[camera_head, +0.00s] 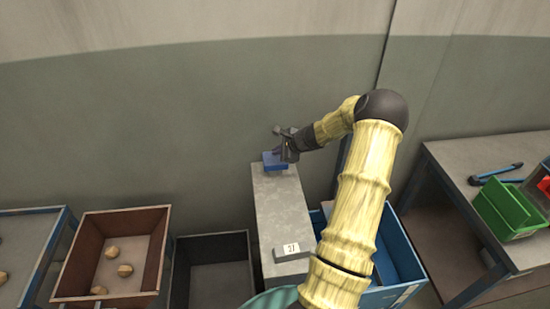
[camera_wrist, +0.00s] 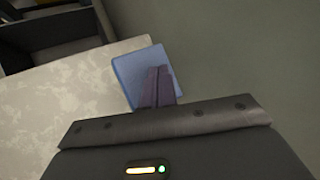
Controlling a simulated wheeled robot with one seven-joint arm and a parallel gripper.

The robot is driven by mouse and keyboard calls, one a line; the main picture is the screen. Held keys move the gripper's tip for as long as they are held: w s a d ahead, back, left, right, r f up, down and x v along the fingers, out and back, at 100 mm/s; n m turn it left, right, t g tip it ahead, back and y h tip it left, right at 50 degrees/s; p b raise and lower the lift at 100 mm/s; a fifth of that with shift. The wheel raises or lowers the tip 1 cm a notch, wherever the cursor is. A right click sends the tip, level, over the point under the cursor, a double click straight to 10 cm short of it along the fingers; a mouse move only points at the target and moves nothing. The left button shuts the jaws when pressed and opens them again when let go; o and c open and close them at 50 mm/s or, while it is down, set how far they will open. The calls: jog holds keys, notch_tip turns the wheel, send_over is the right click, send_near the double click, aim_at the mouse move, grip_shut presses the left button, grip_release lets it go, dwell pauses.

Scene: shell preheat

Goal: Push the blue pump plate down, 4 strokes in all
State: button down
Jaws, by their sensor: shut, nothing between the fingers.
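The blue pump plate (camera_head: 274,161) sits at the far end of the top of a grey pedestal (camera_head: 285,205). In the wrist view the plate (camera_wrist: 132,75) is a flat blue square at the end of the pale pedestal top (camera_wrist: 60,100). My gripper (camera_head: 284,153) is shut and empty. In the wrist view its closed fingertips (camera_wrist: 158,72) lie over the plate's middle and right part and hide some of it. I cannot tell whether the fingertips touch the plate or hover just above it.
A label (camera_head: 290,248) is on the pedestal's near end. A brown bin (camera_head: 152,255) with several tan lumps and a dark empty bin (camera_head: 215,285) stand left. A blue bin (camera_head: 400,250) stands right, then a table (camera_head: 455,165) with a green bin (camera_head: 505,210). A wall (camera_head: 150,120) is close behind.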

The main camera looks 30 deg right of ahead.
jog(key=shift+r+p, duration=1.8)
jog(key=shift+r, duration=0.75)
dwell(0.8)
notch_tip(320, 180, up, 4)
jog(key=p, duration=1.1)
jog(key=shift+f, duration=0.3)
jog(key=b, duration=0.4)
send_over(278, 159)
notch_tip(278, 159, down, 7)
jog(key=shift+a+f, duration=0.1)
jog(key=shift+f, duration=0.05)
jog(key=shift+f+b, duration=0.65)
jog(key=shift+b, duration=0.2)
